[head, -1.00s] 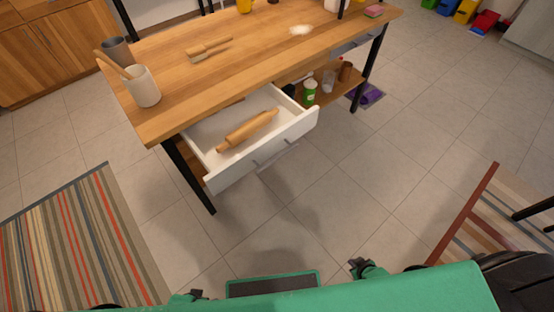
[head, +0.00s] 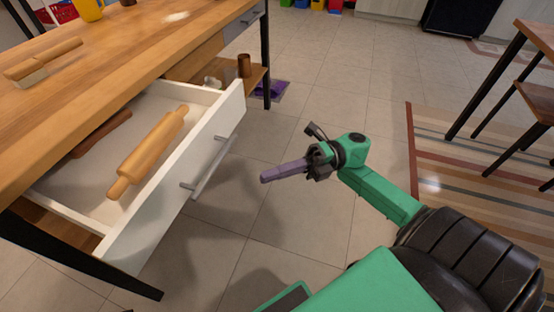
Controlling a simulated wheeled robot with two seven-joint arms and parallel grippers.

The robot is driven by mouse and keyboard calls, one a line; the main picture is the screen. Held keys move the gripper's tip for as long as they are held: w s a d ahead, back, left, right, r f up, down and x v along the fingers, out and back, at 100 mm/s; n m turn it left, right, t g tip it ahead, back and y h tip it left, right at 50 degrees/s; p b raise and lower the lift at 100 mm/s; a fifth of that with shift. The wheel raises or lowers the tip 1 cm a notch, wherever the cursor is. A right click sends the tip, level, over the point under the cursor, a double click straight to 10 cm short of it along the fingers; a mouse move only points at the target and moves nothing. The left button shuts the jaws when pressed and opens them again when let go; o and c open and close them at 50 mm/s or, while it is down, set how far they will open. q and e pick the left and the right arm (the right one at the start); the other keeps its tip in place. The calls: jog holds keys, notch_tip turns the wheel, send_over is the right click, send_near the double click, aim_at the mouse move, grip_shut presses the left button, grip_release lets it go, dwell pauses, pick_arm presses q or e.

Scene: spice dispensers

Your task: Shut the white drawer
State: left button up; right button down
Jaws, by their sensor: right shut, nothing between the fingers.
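The white drawer (head: 170,185) is pulled out from under the wooden table on the left side of the head view. Its front panel carries a grey bar handle (head: 212,168). A wooden rolling pin (head: 147,155) lies inside it, with a darker flat wooden piece (head: 101,134) behind. My right gripper (head: 264,179) is shut and empty, its purple fingers together and pointing left toward the drawer front. It is to the right of the handle with a visible gap, not touching the drawer. My left gripper is out of view.
The wooden tabletop (head: 110,52) holds another rolling pin (head: 42,60) and a yellow mug (head: 88,9). A lower shelf with a brown cup (head: 244,66) is beyond the drawer. A striped rug (head: 470,170) and a wooden table with stool are at right. Tiled floor before the drawer is clear.

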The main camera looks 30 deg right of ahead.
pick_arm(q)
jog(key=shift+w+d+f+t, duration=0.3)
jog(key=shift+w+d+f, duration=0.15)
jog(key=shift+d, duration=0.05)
pick_arm(e)
jog(key=w+a+r, duration=0.1)
jog(key=w+a, duration=0.2)
jog(key=a, duration=0.4)
jog(key=shift+w+r, duration=0.2)
jog(key=shift+w, duration=0.05)
jog(key=shift+a, duration=0.15)
